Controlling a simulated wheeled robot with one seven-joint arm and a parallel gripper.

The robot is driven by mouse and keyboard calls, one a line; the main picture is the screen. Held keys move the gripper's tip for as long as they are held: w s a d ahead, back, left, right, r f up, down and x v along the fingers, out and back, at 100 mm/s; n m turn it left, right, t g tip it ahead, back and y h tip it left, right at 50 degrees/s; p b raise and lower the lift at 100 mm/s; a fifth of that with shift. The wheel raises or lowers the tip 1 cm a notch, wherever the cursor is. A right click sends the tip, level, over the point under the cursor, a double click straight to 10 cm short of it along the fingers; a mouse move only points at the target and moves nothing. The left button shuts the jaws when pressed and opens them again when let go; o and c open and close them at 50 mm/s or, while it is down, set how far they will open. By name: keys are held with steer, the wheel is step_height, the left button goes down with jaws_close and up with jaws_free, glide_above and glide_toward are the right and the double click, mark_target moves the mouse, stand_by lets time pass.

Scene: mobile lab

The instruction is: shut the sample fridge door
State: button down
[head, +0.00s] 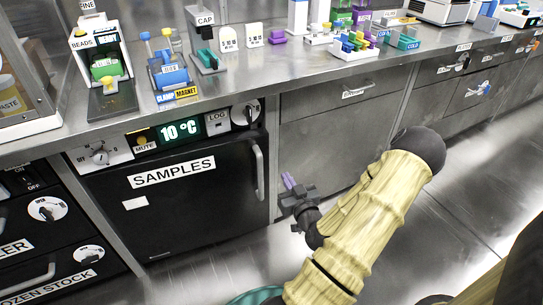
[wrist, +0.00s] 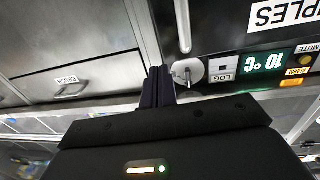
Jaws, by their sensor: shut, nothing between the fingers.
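The sample fridge door (head: 190,205) is black with a "SAMPLES" label. In the head view it looks flush with the cabinet front, or nearly so; I cannot tell if a small gap remains. Its upright handle (head: 258,172) is on the right side and also shows in the wrist view (wrist: 183,25). The display (head: 180,131) above reads 10 °C. My gripper (head: 288,181) is right of the handle, apart from it, in front of the neighbouring cabinet. In the wrist view, its fingers (wrist: 158,75) are together and empty.
A control panel with a knob (head: 245,113) and a LOG button (head: 217,123) is above the door. Drawers (head: 341,95) stand to the right, frozen-stock units (head: 60,262) to the left. The counter above holds racks and instruments. The floor in front is clear.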

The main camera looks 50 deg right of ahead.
steer(key=b+x, duration=0.5)
steer(key=x, duration=0.8)
